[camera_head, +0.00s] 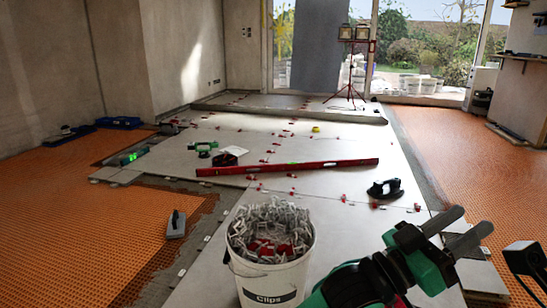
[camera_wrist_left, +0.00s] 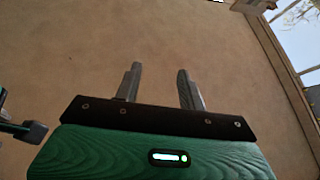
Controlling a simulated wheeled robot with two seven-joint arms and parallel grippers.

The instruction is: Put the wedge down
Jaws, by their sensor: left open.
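My left gripper (camera_head: 470,224) is at the lower right of the head view, raised in front of the floor. In the left wrist view its two grey fingers (camera_wrist_left: 158,82) stand apart with nothing between them. No wedge is in its jaws. Small red wedges (camera_head: 293,193) sit along the tile joints in the head view. More red pieces (camera_head: 270,247) lie among grey clips in the white bucket (camera_head: 270,285) marked "Clips". I cannot tell which wedge was handled.
A long red level (camera_head: 290,167) lies across the pale tiles. A black suction handle (camera_head: 385,189) stands right of it. A grey trowel (camera_head: 176,224) lies on orange matting (camera_head: 70,215) at left. A work light (camera_head: 350,65) stands at the back. Open tile lies between bucket and level.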

